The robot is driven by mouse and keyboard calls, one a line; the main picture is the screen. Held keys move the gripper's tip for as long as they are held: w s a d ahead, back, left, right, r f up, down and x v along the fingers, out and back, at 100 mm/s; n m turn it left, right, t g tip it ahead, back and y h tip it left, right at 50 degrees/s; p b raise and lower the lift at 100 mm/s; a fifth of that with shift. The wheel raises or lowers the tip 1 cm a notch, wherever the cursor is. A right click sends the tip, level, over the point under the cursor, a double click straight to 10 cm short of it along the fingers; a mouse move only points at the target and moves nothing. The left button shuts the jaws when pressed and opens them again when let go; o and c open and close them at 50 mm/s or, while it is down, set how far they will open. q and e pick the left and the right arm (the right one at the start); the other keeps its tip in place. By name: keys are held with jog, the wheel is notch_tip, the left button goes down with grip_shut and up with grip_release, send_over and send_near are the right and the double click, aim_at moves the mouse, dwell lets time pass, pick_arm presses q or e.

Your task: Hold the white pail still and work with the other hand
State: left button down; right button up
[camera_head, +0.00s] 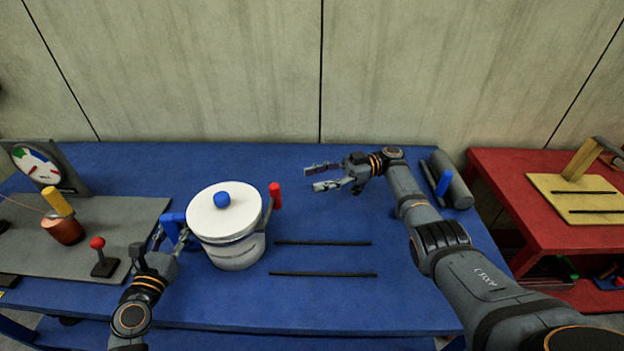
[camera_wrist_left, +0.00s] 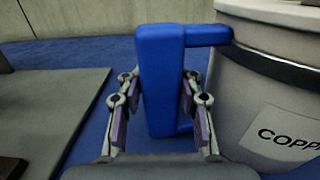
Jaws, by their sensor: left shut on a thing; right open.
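The white pail (camera_head: 238,252) stands upright on the blue table, with a white lid (camera_head: 222,212) on top and a blue knob (camera_head: 222,199) on the lid. A blue handle (camera_head: 172,226) sticks out on its left side and a red handle (camera_head: 275,195) on its right. My left gripper (camera_head: 172,240) is at the blue handle, shut on it. In the left wrist view the blue handle (camera_wrist_left: 160,80) stands between the fingers, and the pail (camera_wrist_left: 262,95) shows part of a label. My right gripper (camera_head: 318,177) is open and empty, to the right of the pail and apart from it.
Two black strips (camera_head: 323,243) lie right of the pail. A grey board (camera_head: 110,215) at left bears a dial (camera_head: 36,163), a copper spool (camera_head: 63,229) and a red-knobbed lever (camera_head: 98,243). A grey cylinder (camera_head: 455,185) lies behind my right arm. A red table (camera_head: 545,220) stands at right.

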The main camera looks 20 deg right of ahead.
pick_arm(q)
jog(key=shift+f, duration=0.1)
jog(key=c, duration=0.8)
grip_release()
jog(key=v, duration=1)
jog(key=shift+s+a, duration=0.15)
jog(key=shift+s, duration=0.2)
jog(key=shift+s+a, duration=0.15)
jog(key=shift+s, duration=0.35)
jog(key=shift+s+a, duration=0.1)
